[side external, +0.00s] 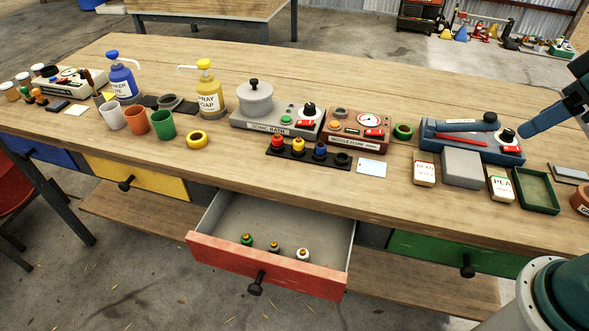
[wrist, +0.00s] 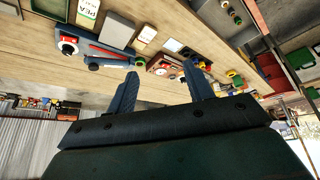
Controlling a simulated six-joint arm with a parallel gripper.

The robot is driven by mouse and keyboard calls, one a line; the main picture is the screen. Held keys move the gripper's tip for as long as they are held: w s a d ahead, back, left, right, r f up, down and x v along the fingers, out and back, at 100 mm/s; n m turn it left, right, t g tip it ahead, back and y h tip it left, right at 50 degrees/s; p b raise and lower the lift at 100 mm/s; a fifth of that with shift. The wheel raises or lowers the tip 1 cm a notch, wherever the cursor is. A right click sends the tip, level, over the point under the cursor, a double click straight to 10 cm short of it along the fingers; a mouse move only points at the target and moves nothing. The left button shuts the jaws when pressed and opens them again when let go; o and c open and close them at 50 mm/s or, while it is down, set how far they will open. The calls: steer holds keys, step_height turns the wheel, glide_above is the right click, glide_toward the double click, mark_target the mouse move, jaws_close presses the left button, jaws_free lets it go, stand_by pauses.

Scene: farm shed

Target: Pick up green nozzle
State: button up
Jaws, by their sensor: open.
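The green nozzle (side external: 247,240) stands in the open red-fronted drawer (side external: 226,252), at the left end of a row with a grey nozzle (side external: 273,247) and a white nozzle (side external: 302,254). The drawer also shows small at the top of the wrist view, where I cannot tell the nozzle colours surely. My gripper (wrist: 161,69) is open and empty in the wrist view, its two fingers spread. In the side view only part of it shows, at the right edge above the bench, well away from the drawer.
A black rack (side external: 290,152) holds red, yellow and blue nozzles, with an open place at its right end. Behind it stand a pot (side external: 255,103) and two control boxes. A grey block (side external: 461,168), seed packets and a green tray (side external: 536,191) crowd the bench's right side.

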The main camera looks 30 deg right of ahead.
steer(key=w+a+r+n+g, duration=0.15)
steer(key=w+a+n, duration=0.3)
steer(key=w, duration=0.75)
steer(key=n+g, duration=0.4)
steer(key=n, duration=0.8)
glide_above(246, 236)
step_height(246, 236, down, 27)
steer(key=shift+m, duration=0.25)
steer(key=shift+d+f, duration=0.1)
steer(key=shift+f, duration=4.3)
steer(key=shift+f, duration=2.55)
